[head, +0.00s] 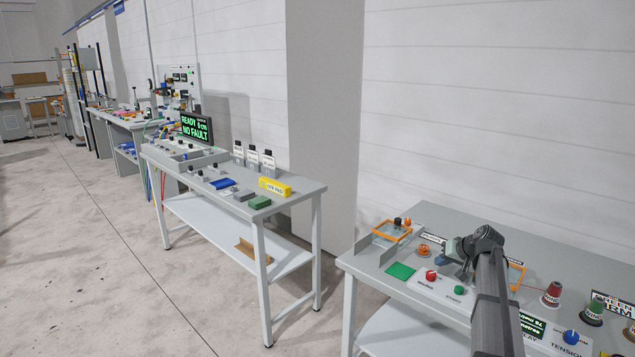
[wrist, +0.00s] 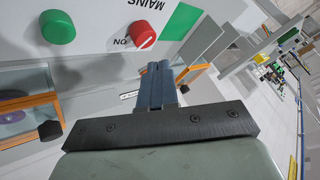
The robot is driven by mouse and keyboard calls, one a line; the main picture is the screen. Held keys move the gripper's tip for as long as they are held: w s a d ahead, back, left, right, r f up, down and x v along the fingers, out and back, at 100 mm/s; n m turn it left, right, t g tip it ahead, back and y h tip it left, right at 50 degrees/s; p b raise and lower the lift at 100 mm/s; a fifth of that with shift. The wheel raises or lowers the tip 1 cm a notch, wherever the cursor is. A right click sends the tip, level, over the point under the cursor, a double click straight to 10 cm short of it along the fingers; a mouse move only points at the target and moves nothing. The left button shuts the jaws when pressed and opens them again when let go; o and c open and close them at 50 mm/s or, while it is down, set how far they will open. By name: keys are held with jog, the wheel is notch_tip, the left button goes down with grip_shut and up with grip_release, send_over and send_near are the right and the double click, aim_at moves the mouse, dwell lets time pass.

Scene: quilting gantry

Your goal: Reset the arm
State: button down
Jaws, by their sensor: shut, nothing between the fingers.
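My gripper (wrist: 157,70) shows in the wrist view as two dark blue-grey fingers pressed together, with nothing between them. It is over the control bench (head: 453,219) at the right of the head view, where my arm partly hides it. In the wrist view, a red knob (wrist: 145,33) by the "MAINS" lettering lies just beyond the fingertips, apart from them as far as I can tell. A green button (wrist: 57,27) is to its left. In the head view, the red knob (head: 431,275) and green button (head: 458,290) sit in front of my gripper.
An orange-framed guard (head: 392,231) stands at the bench's back left; another (head: 516,276) is partly behind my arm. A green pad (head: 401,271) lies at the left edge. A blue knob (head: 571,337) and thread cones (head: 551,294) are to the right. Another table (head: 300,190) stands left, across a gap.

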jog(key=w+a+f+n, duration=0.1)
jog(key=w+a+n, duration=0.1)
jog(key=a, duration=0.4)
jog(key=w+a+f+n+g, duration=0.1)
jog(key=w+a+n, duration=0.1)
jog(key=w+a, duration=0.2)
jog(key=w+a+f+n+g, duration=0.1)
jog(key=w+a+n, duration=0.2)
jog(key=a, duration=0.6)
jog(key=shift+w+f, duration=0.1)
jog(key=shift+f, duration=0.1)
jog(key=s+a+f+m+g, duration=0.1)
jog(key=s+a+f+g, duration=0.15)
jog(key=s+f, duration=0.75)
jog(key=s+a+f+g, duration=0.25)
jog(key=s+f, duration=0.45)
jog(key=f, duration=0.8)
jog(key=s+a+f+m+g+h, duration=0.1)
jog(key=s+a+f+g+h, duration=0.1)
jog(key=s+f, duration=1.15)
jog(key=s+f+m+g, duration=0.1)
jog(key=s+f+g, duration=0.1)
jog(key=s, duration=1.7)
jog(key=s+f+m+g+h, duration=0.1)
jog(key=s+f+g, duration=0.2)
jog(key=s, duration=1.7)
notch_tip(320, 180, down, 2)
jog(key=shift+s+d+f+m+h, duration=0.2)
jog(key=shift+f+m+h, duration=0.1)
jog(key=shift+m, duration=0.1)
